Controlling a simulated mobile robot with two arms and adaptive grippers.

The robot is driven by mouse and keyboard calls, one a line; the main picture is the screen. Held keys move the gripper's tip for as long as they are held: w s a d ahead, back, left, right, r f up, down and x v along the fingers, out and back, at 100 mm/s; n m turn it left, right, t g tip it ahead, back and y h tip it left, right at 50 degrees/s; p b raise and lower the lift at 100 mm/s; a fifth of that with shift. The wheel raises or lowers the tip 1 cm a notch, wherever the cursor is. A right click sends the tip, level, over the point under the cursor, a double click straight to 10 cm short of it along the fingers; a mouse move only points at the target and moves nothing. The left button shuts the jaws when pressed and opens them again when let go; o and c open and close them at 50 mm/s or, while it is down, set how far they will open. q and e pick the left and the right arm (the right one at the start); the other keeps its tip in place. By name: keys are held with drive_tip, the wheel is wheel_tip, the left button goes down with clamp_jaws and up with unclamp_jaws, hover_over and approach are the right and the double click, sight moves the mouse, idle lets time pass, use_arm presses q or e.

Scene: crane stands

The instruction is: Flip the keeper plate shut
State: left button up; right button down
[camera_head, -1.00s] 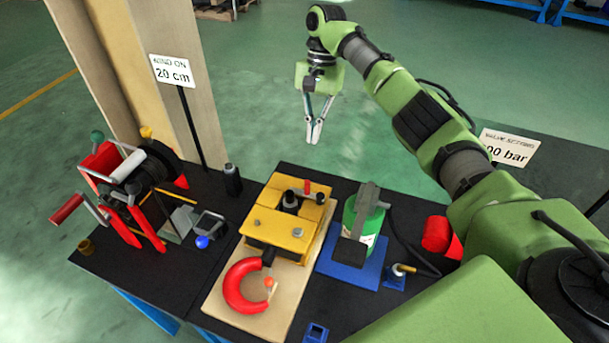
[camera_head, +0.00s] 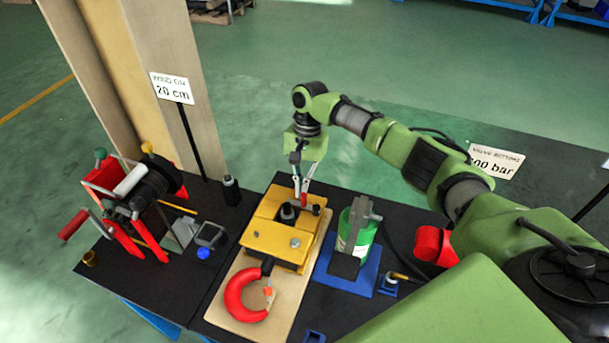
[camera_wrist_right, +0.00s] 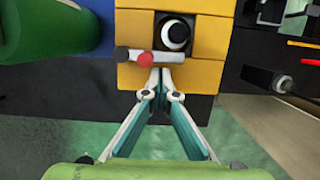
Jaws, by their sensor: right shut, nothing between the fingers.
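The yellow block (camera_head: 262,240) stands on a pale board, with a dark round shank end in the opening in its top. The keeper plate (camera_wrist_right: 178,57) is a small grey bar with a red knob (camera_wrist_right: 146,60), lying along the edge of the opening. The shank end (camera_wrist_right: 177,35) shows uncovered beside it in the wrist view. My right gripper (camera_head: 302,204) is shut and empty, pointing down at the far side of the block. In the wrist view its fingertips (camera_wrist_right: 160,72) are close to the bar's edge; I cannot tell whether they touch. My left gripper is not in view.
A green bottle-like pump (camera_head: 358,232) stands close on the right on a blue base. A red-framed winch (camera_head: 125,215) stands at the left, with a sign post behind it.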

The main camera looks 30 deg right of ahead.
drive_tip(key=shift+s+a, duration=0.1)
drive_tip(key=shift+s, duration=0.05)
drive_tip(key=shift+f, duration=0.1)
drive_tip(key=shift+a+p, duration=0.15)
drive_tip(key=shift+p, duration=0.25)
drive_tip(key=shift+s+a+r+n+p, duration=0.3)
drive_tip(key=shift+a+n+p, duration=0.15)
drive_tip(key=shift+p, duration=0.55)
drive_tip(key=shift+s+a+f+n+p, duration=0.1)
drive_tip(key=shift+a+f+n+p, duration=0.1)
drive_tip(key=shift+n+p, duration=0.25)
drive_tip(key=shift+f, duration=0.1)
